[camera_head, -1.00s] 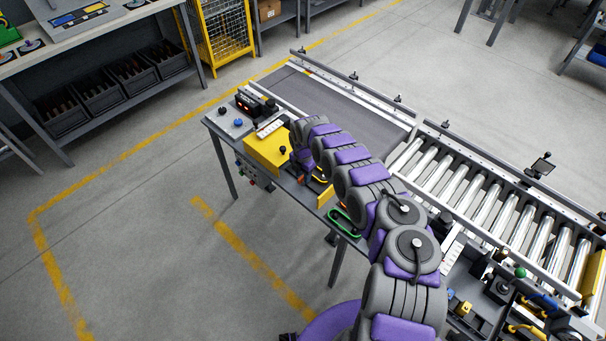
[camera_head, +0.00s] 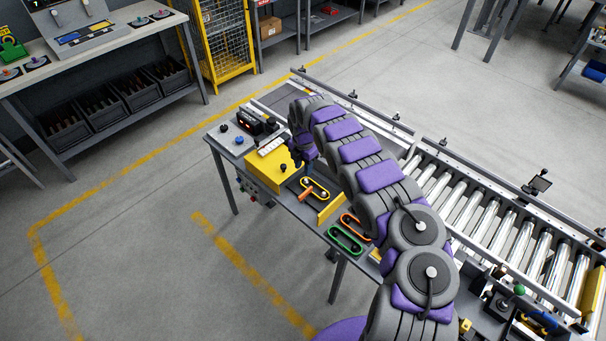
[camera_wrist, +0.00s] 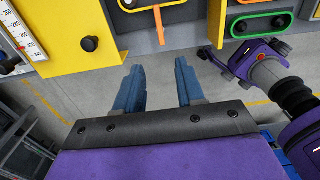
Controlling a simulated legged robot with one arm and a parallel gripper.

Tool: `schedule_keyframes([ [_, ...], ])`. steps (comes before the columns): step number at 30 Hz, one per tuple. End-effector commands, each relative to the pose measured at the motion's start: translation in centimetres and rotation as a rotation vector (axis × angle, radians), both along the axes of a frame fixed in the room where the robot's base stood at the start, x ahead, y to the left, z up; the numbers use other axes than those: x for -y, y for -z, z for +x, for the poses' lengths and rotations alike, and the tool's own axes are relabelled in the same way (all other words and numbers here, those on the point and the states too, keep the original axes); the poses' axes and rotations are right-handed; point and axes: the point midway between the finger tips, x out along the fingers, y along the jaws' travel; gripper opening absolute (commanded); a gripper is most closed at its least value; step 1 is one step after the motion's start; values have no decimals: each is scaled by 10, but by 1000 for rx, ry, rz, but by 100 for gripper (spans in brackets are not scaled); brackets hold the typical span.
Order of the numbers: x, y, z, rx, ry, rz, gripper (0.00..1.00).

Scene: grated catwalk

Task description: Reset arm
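My gripper (camera_wrist: 160,85) shows in the wrist view with its two blue-grey fingers apart and nothing between them. It is pointed at the front edge of the workbench, with floor visible between and beyond the fingers. In the head view my purple and grey arm arches over the bench and conveyor, and its end is near the yellow box (camera_head: 262,167); the fingertips are hard to make out there. The yellow box also shows in the wrist view (camera_wrist: 70,50), with a black knob (camera_wrist: 89,44) on it.
Beside the box lie a yellow-rimmed loop with an orange handle (camera_head: 314,188) and a green loop (camera_head: 346,240). A roller conveyor (camera_head: 480,205) runs to the right. A shelf bench with black bins (camera_head: 100,122) stands back left. The floor in front is clear.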

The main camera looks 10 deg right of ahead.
Motion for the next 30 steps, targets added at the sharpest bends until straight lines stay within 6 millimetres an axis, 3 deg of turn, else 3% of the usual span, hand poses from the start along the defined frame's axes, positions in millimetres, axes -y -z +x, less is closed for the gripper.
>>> schedule_keyframes([
  [6,0,-17,1,3,-1,-1,38],
  [23,1,-19,0,1,4,-4,38],
  [26,8,-24,-3,-4,40,-27,38],
  [30,31,-47,-13,-10,170,-95,38],
])
